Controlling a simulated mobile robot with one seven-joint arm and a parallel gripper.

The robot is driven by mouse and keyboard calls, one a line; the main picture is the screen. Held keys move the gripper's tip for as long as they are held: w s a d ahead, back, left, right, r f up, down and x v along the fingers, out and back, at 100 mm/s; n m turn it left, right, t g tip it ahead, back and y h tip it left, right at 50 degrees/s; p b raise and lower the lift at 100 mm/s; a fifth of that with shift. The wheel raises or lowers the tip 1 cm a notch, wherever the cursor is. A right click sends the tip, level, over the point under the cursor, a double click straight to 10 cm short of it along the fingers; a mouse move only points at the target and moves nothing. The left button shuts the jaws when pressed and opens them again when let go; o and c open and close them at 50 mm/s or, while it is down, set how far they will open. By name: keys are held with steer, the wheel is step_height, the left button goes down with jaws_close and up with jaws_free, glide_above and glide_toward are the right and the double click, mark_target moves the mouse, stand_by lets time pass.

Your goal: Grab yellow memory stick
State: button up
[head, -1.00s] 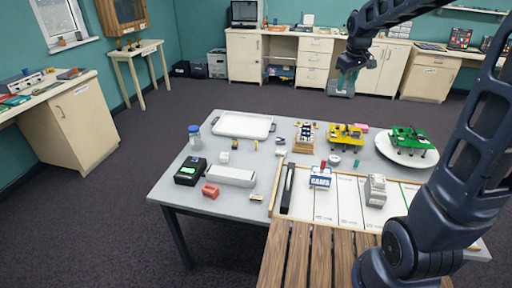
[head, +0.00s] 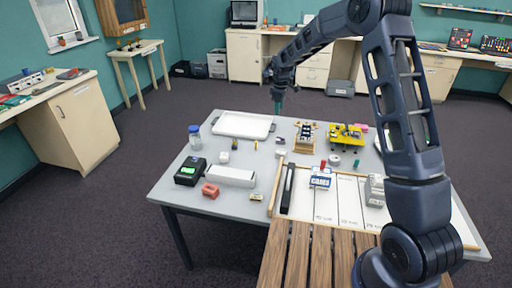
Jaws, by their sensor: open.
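Two small yellowish items lie on the grey table (head: 165,190). One is a thin yellow piece (head: 256,145) just below the right end of the white tray. The other is a short yellow and dark piece (head: 256,197) right of the red block. They are too small for me to tell which is the yellow memory stick. My gripper (head: 278,108) hangs pointing down, near the tray's far right corner in the picture. It is open, with nothing seen in it, and apart from both yellow items.
A yellow board (head: 346,135) stands further right.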

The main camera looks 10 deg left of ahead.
mark_target(256, 141)
steer(key=a+f+n, duration=0.1)
steer(key=a+f, duration=0.2)
steer(key=f, duration=0.1)
steer(key=a+f+n, duration=0.1)
steer(key=a+f, duration=0.3)
steer(key=a+f+n, duration=0.1)
steer(key=a+f, duration=0.2)
steer(key=f, duration=0.2)
steer(key=shift+a+g, duration=0.4)
steer(key=shift+w+a+f, duration=0.1)
steer(key=shift+f, duration=5.3)
jaws_close()
